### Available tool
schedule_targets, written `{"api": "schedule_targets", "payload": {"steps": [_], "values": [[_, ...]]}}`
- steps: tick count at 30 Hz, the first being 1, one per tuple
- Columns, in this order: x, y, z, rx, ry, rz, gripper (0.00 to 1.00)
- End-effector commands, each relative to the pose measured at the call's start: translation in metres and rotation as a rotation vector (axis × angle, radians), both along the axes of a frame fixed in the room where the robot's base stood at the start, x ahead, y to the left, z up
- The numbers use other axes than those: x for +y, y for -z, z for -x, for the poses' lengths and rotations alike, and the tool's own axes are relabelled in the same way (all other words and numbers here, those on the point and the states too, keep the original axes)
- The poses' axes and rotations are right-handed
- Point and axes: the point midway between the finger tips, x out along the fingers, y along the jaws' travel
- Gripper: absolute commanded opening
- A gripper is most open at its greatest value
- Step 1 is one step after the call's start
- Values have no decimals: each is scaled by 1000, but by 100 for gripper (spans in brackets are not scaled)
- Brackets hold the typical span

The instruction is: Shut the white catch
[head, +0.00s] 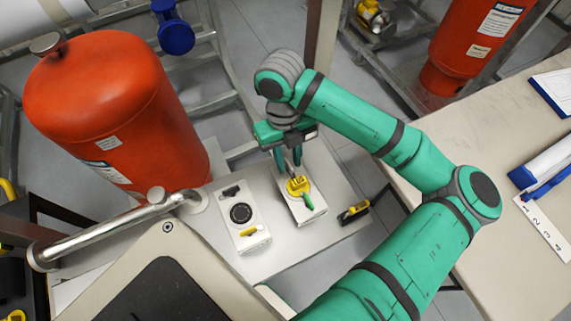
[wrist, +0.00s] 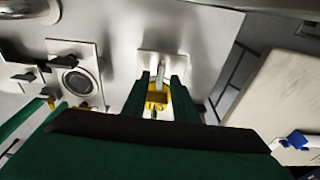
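A white block (head: 312,209) lies on the grey table and carries a yellow round part (head: 299,186) with a small green tip (head: 308,202). A pale upright lever, which may be the white catch, shows above the yellow part in the wrist view (wrist: 160,70). My gripper (head: 288,170) points down over this block. Its two green fingers are apart, one on each side of the lever and yellow part, with gaps visible in the wrist view. The fingers partly hide the block, and I cannot tell the catch's exact position.
Left of it lies a white unit with a black dial (head: 241,213) and a yellow handle. A yellow-black item (head: 354,212) lies to the right. A red tank (head: 110,110) and a metal pipe (head: 110,230) stand left. A beige bench (head: 500,200) is at right.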

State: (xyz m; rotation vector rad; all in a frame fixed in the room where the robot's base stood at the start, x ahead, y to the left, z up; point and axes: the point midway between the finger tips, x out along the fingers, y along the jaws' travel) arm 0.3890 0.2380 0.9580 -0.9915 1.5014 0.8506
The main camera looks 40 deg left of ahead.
Motion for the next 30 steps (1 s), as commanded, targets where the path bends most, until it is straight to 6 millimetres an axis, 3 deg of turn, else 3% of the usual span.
{"api": "schedule_targets", "payload": {"steps": [30], "values": [[3,-63,2,1,-7,-1,26]]}}
